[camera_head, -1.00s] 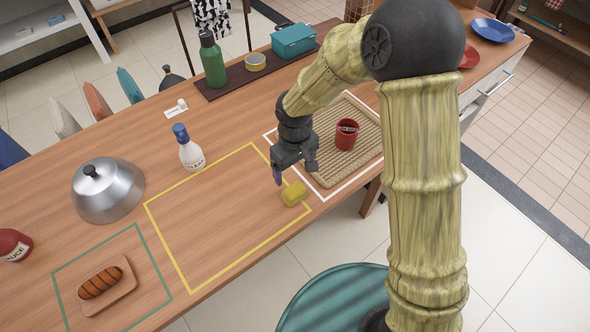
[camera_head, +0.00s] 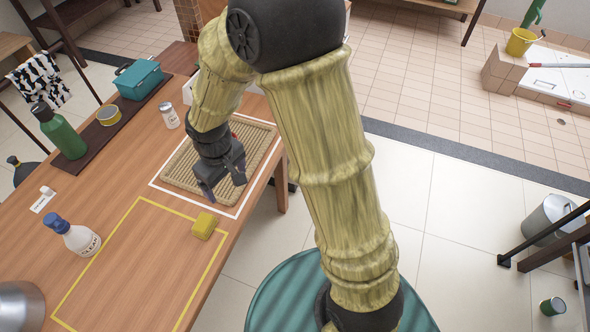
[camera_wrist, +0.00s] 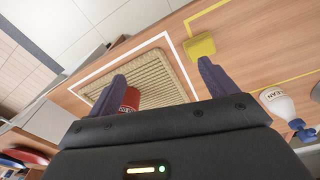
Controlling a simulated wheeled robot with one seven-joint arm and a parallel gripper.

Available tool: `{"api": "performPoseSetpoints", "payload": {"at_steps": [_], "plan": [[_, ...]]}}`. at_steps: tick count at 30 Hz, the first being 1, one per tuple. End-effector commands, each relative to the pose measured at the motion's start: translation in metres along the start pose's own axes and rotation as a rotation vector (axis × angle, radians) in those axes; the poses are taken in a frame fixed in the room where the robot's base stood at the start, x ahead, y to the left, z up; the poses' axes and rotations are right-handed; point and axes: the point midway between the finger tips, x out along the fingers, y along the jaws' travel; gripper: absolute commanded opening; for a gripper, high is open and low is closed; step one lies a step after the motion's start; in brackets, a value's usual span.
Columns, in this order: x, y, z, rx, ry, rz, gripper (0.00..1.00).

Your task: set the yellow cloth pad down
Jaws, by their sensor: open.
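The yellow cloth pad (camera_head: 205,225) lies on the wooden table at the corner of the yellow outline (camera_head: 140,206), near the table's front edge. It also shows in the wrist view (camera_wrist: 201,46), beyond one fingertip and apart from it. My gripper (camera_head: 222,188) is open over the woven mat (camera_head: 187,166), up and to the right of the pad. In the wrist view my two fingers (camera_wrist: 160,84) are spread. A red cup (camera_wrist: 131,99) shows beside one finger on the mat; in the head view my arm mostly hides it.
A white outline (camera_head: 166,189) surrounds the mat. A white bottle with a blue cap (camera_head: 78,240) stands left of the yellow outline. A white shaker (camera_head: 170,116), a green bottle (camera_head: 62,133) and a teal box (camera_head: 138,79) stand farther back. The yellow outline's middle is clear.

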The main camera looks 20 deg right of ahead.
Motion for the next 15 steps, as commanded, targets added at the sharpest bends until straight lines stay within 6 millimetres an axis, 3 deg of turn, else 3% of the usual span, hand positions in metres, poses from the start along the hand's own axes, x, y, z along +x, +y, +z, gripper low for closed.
{"api": "performPoseSetpoints", "payload": {"at_steps": [1,6,10,15], "plan": [[-0.013,0.021,0.019,0.08,0.018,0.013,0.85],[-0.043,0.068,0.083,0.342,0.084,0.039,0.85],[-0.058,0.086,0.125,0.509,0.132,0.053,0.85],[-0.063,0.092,0.147,0.596,0.156,0.057,0.85]]}}
